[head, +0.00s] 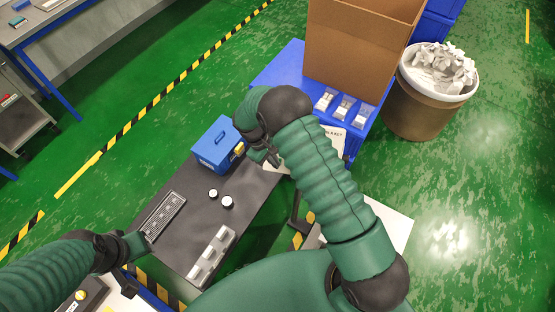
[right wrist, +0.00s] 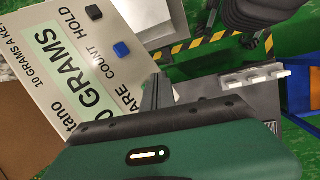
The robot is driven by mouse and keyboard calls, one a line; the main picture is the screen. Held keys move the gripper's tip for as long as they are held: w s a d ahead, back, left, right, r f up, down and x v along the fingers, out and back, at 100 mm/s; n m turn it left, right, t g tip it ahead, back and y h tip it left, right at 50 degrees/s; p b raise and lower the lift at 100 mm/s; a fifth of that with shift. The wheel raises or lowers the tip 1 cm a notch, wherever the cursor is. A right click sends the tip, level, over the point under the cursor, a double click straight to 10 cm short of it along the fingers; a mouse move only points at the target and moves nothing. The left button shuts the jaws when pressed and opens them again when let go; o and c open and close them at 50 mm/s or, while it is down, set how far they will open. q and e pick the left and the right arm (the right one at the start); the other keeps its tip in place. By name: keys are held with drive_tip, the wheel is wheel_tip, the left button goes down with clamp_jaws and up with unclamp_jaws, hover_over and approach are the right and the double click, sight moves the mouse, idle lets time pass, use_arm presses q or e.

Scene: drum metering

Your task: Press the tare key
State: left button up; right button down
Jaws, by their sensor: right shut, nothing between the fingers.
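The scale panel (right wrist: 75,75) is cream with a pale green strip reading GRAMS, and fills the upper left of the right wrist view. It shows a black key (right wrist: 93,12) by HOLD and a blue key (right wrist: 121,50) by COUNT. Part of the word TARE shows beside my right gripper (right wrist: 157,90); the key there is hidden behind the fingers. My right gripper is shut and empty, over the panel's edge; I cannot tell if it touches. In the head view the panel (head: 332,148) is mostly behind my right arm. My left gripper (head: 143,243) is by the dark table's left edge, its jaws unclear.
The dark table (head: 185,190) holds a blue box (head: 218,146), two small knobbed pieces (head: 227,202), a grey slotted tray (head: 163,216) and a pale tray (head: 212,256). A cardboard box (head: 355,45) stands on a blue table (head: 277,70) behind. A paper-filled bin (head: 420,105) stands at right.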

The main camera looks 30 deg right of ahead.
drive_tip(key=s+a+r+p, duration=0.2)
drive_tip(key=r, duration=0.1)
drive_tip(key=shift+s, duration=0.2)
drive_tip(key=shift+w, duration=0.1)
idle(0.6)
drive_tip(key=s+a+r+m+t+y+b, duration=0.1)
drive_tip(key=s+m+t+b, duration=0.1)
drive_tip(key=s+b, duration=0.5)
drive_tip(key=s+a+r+m+t+y+b, duration=0.2)
drive_tip(key=s+m+b, duration=0.1)
drive_tip(key=s+b, duration=0.4)
drive_tip(key=shift+r+t+b, duration=0.25)
drive_tip(key=shift+t+b, duration=0.05)
drive_tip(key=shift+b, duration=0.15)
drive_tip(key=shift+s+a+r, duration=0.1)
